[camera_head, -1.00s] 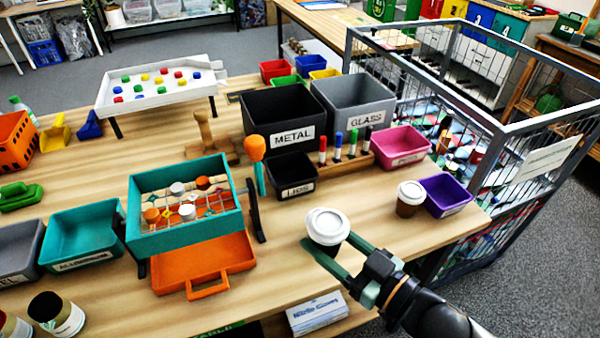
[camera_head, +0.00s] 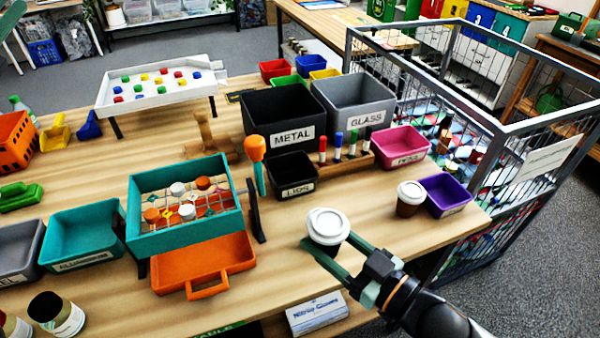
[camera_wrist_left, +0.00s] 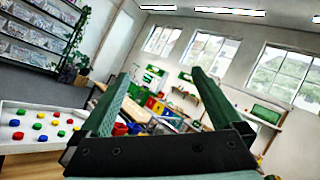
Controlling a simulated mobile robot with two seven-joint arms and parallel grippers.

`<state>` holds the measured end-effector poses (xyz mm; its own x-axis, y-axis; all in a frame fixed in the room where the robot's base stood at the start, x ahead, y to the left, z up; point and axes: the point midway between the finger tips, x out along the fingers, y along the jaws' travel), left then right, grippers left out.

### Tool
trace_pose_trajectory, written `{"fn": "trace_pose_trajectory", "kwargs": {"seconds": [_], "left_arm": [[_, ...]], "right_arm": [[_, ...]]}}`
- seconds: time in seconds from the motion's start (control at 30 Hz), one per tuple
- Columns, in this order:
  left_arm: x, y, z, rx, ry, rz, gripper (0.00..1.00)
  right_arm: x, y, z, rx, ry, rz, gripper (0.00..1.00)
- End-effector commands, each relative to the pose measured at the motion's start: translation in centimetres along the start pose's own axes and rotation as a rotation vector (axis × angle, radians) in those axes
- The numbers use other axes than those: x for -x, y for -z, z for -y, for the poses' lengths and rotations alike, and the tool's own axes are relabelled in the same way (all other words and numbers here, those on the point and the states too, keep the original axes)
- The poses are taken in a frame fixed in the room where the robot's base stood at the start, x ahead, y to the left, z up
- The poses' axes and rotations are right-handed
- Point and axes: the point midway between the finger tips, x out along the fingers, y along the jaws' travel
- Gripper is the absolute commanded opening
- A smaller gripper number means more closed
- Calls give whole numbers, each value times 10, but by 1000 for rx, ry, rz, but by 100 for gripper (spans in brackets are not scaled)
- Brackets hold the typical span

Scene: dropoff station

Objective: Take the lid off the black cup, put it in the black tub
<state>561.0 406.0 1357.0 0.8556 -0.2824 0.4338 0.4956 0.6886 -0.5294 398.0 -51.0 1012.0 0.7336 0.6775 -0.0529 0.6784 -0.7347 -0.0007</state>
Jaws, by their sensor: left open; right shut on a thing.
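The black cup (camera_head: 329,247) with its white lid (camera_head: 328,224) stands out near the front right edge of the table. My right gripper (camera_head: 333,246) is shut on the cup below the lid, and its fingers hide much of the cup's body. The lid sits on the cup. The black tub (camera_head: 292,188), labelled LIDS, is behind and left of the cup; its inside looks empty. My left gripper (camera_wrist_left: 161,75) is open and empty in the left wrist view, raised and facing the windows. A green piece at the head view's top left corner may be part of it.
A brown cup (camera_head: 410,199) with a white lid stands right of the held cup, beside a purple bin (camera_head: 447,195). A marker rack (camera_head: 345,160) and a pink bin (camera_head: 401,147) are behind. An orange tray (camera_head: 205,265) lies left. Table between cup and tub is clear.

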Motion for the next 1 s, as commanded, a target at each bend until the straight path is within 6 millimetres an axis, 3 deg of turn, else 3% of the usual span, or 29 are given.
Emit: {"fn": "trace_pose_trajectory", "kwargs": {"seconds": [0.1, 0.2, 0.33, 0.47, 0.57, 0.7, 0.83, 1.0], "left_arm": [[-28, 47, 50, 53, 103, -156, 100], [-43, 87, 92, 80, 178, -297, 100], [-52, 139, 150, 93, 268, -493, 100], [-46, 191, 207, 73, 345, -707, 100], [-31, 232, 248, 27, 390, -887, 100], [5, 287, 293, -92, 414, -1154, 100], [46, 327, 313, -253, 383, -1383, 100], [92, 356, 312, -486, 282, -1599, 100]], "right_arm": [[0, 0, 0, 0, 0, 0, 0], [0, 0, 0, 0, 0, 0, 0], [0, 0, 0, 0, 0, 0, 0], [0, 0, 0, 0, 0, 0, 0], [0, 0, 0, 0, 0, 0, 0], [0, 0, 0, 0, 0, 0, 0], [0, 0, 0, 0, 0, 0, 0], [0, 0, 0, 0, 0, 0, 0]]}}
